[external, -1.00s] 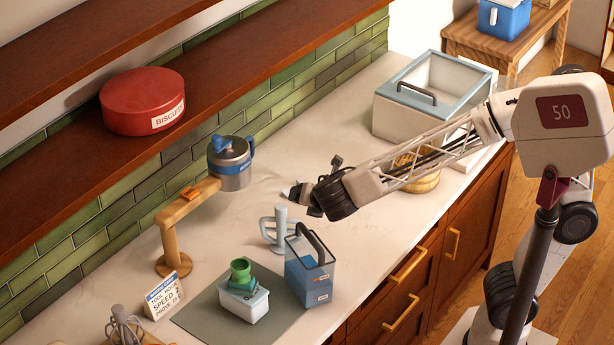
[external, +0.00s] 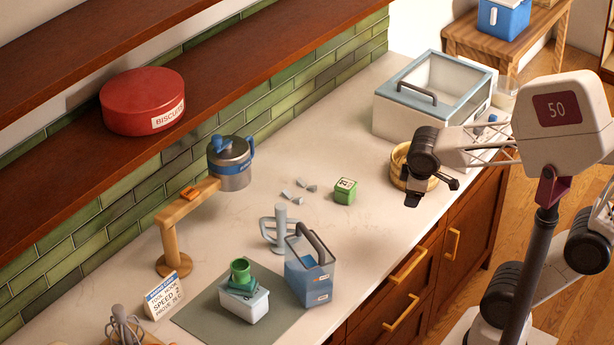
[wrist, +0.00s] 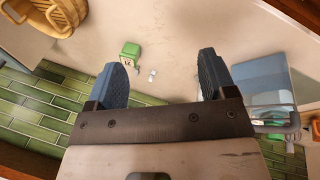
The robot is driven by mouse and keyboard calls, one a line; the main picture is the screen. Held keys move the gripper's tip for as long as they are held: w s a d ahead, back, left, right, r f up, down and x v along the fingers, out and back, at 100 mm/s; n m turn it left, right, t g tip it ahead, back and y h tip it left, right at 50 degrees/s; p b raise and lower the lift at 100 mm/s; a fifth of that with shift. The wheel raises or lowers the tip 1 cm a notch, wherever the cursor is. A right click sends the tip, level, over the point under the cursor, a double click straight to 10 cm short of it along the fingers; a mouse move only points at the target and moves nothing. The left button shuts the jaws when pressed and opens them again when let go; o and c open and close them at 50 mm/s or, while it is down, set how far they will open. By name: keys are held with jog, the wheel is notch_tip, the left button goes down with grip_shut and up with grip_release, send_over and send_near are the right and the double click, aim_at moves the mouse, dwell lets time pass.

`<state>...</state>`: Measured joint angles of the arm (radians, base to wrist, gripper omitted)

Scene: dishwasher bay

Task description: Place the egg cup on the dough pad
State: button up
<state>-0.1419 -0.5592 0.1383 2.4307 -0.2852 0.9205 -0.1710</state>
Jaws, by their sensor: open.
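The green egg cup (external: 241,269) stands upright on top of a small white tub with a green lid (external: 246,300). That tub rests on the flat grey-green dough pad (external: 205,325) at the front of the counter, so the cup is above the pad and not touching it. My gripper (external: 432,193) is open and empty, high over the right part of the counter beside the wooden basket, well away from the egg cup. In the wrist view my gripper (wrist: 166,78) shows two spread fingers with nothing between them.
A blue-grey caddy with a handle (external: 309,275) stands right of the tub, and a pale-blue stand (external: 281,230) behind it. A green box (external: 345,191), grey pieces (external: 300,189) and a wooden basket (external: 401,165) are farther back. A wooden arm with a steel pot (external: 231,165) rises at left.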

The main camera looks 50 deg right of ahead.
jog(key=s+d+f+m+y, duration=0.1)
jog(key=s+m+y, duration=0.1)
jog(key=s+m, duration=0.3)
jog(key=shift+s+d, duration=0.25)
jog(key=shift+s, duration=0.2)
